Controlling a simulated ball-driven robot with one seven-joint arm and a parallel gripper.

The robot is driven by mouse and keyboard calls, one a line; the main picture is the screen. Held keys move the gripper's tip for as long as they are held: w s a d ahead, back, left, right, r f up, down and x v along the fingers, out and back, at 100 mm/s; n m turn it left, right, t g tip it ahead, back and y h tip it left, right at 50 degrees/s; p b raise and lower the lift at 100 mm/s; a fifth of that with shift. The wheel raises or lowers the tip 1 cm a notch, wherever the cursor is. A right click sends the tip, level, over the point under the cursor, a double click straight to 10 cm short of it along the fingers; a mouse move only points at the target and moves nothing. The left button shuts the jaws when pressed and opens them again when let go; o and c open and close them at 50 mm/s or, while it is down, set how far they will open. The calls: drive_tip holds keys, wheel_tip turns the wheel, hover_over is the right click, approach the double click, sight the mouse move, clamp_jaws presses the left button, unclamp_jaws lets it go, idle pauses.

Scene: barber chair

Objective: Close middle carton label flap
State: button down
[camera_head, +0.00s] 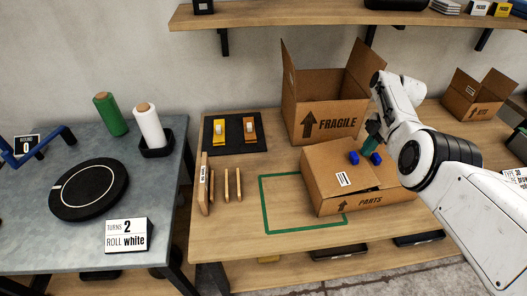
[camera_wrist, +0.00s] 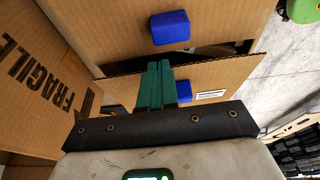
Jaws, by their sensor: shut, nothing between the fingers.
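The PARTS carton (camera_head: 325,190) stands in the middle of the wooden table. Its label flap (camera_head: 325,165), with a white label (camera_head: 343,179) and a blue block (camera_head: 353,157), lies over the left part of the top. Another flap with a blue block (camera_head: 376,158) is on the right. A dark gap shows between the flaps. In the wrist view, one blue block (camera_wrist: 170,27) is above the gap; another (camera_wrist: 183,88) is near the label (camera_wrist: 212,94), partly behind my fingers. My gripper (camera_head: 371,141), also in the wrist view (camera_wrist: 155,66), has its teal fingers together, empty, close to the flaps.
An open FRAGILE carton (camera_head: 318,118) stands right behind the PARTS carton. A smaller open carton (camera_head: 478,98) is at the back right. A green taped outline (camera_head: 262,205) and several upright wooden slats (camera_head: 226,185) are to the left. A shelf (camera_head: 280,15) hangs above.

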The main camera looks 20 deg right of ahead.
drive_tip(key=shift+d+f, duration=0.1)
drive_tip(key=shift+f, duration=0.15)
drive_tip(key=shift+r, duration=0.1)
idle(0.4)
